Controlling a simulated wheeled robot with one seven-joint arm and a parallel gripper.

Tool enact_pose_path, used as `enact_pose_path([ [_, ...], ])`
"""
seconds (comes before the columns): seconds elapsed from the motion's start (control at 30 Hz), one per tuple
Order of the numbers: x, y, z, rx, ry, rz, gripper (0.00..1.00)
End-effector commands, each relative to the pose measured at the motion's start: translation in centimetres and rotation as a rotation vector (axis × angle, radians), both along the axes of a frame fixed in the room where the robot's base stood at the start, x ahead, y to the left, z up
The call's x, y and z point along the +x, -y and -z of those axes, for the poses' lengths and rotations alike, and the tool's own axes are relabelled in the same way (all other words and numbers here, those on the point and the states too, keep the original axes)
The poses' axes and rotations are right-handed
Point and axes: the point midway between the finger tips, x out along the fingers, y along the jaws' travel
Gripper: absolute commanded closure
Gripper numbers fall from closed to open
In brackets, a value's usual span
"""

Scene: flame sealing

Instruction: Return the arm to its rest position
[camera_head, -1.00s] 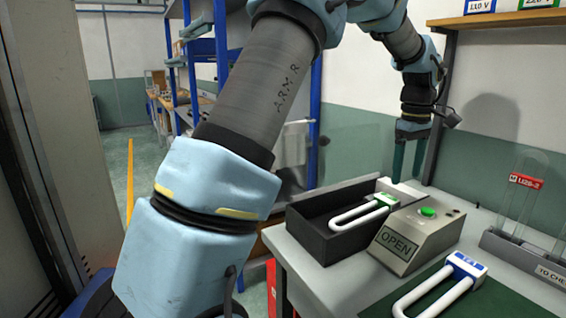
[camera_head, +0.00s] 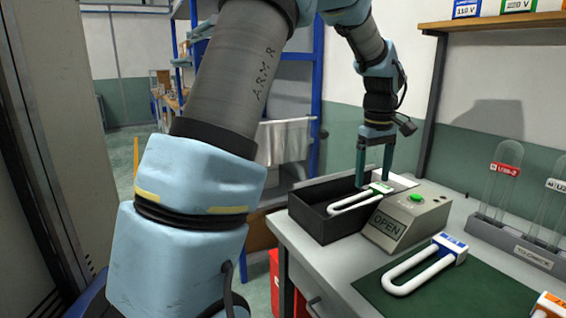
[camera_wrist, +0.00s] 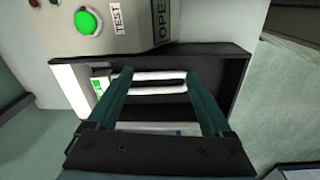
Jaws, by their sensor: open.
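My gripper (camera_head: 374,168) is open and points down above the right end of a black open tray in the head view. Its two dark green fingers (camera_wrist: 168,100) show in the wrist view with a gap between them and nothing gripped. A white U-shaped tube with a green-marked cap (camera_head: 358,199) rests in the black tray (camera_head: 322,224). In the wrist view the tube (camera_wrist: 160,80) shows below and between the fingers. I cannot tell exactly how high the fingertips are above it.
A grey box marked OPEN with a green button (camera_head: 405,222) stands right of the tray. A blue-capped white U-tube (camera_head: 425,264) lies on a green mat (camera_head: 440,296). A rack (camera_head: 515,242) with glass tubes stands at the right. A shelf post (camera_head: 430,110) rises behind.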

Motion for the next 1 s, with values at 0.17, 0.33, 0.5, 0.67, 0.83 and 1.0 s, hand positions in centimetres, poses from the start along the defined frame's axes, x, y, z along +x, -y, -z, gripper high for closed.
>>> enact_pose_path([
  [0.17, -0.1, -6.3, 1.1, -0.001, 0.029, 0.081, 0.16],
  [0.33, -1.8, -14.9, 2.9, 0.007, 0.079, 0.199, 0.16],
  [0.5, -6.0, -23.4, 5.1, 0.033, 0.142, 0.335, 0.16],
  [0.67, -9.9, -27.8, 6.6, 0.063, 0.176, 0.423, 0.16],
  [0.83, -12.1, -28.7, 7.7, 0.063, 0.125, 0.46, 0.16],
  [1.0, -12.7, -28.6, 7.9, 0.057, 0.093, 0.46, 0.16],
])
